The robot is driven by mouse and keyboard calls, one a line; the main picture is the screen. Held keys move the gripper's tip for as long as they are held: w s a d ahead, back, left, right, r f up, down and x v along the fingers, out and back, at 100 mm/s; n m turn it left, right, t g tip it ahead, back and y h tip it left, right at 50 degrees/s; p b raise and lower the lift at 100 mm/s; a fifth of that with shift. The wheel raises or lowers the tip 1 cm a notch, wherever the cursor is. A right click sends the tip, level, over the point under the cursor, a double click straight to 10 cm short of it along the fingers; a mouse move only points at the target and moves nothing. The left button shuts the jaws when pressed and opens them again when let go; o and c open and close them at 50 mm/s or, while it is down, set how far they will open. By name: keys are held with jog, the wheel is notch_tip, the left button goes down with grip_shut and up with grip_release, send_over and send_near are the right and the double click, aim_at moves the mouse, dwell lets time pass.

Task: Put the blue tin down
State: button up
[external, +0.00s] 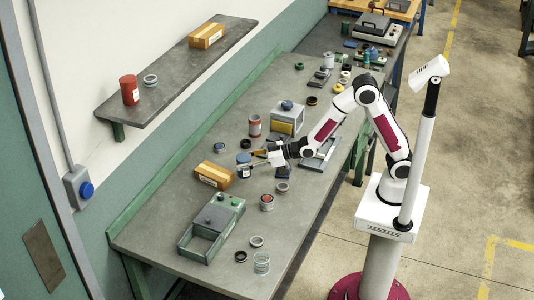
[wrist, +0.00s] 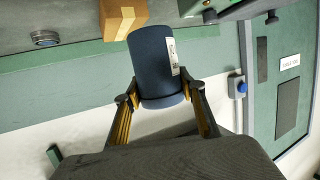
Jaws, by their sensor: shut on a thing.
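The blue tin (external: 244,170) is between the fingers of my gripper (external: 252,159) over the middle of the workbench (external: 170,212). In the wrist view the tin (wrist: 158,62) is a dark blue cylinder with a white label on its side. My gripper's fingertips (wrist: 160,96) are shut on it from both sides near one end. In the external view the tin looks upright and very low; I cannot tell whether its base touches the bench.
A cardboard box (external: 213,174) lies close to the tin's left, also in the wrist view (wrist: 122,14). A small dark-blue-topped ring (external: 219,147) is behind it. Bare bench lies at the left front.

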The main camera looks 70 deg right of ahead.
aim_at(244, 172)
jog(key=shift+f, duration=2.9)
jog(key=shift+f, duration=2.05)
jog(key=shift+f, duration=0.15)
jog(key=o, duration=1.2)
jog(key=shift+o, duration=0.2)
jog(key=shift+v, duration=3.8)
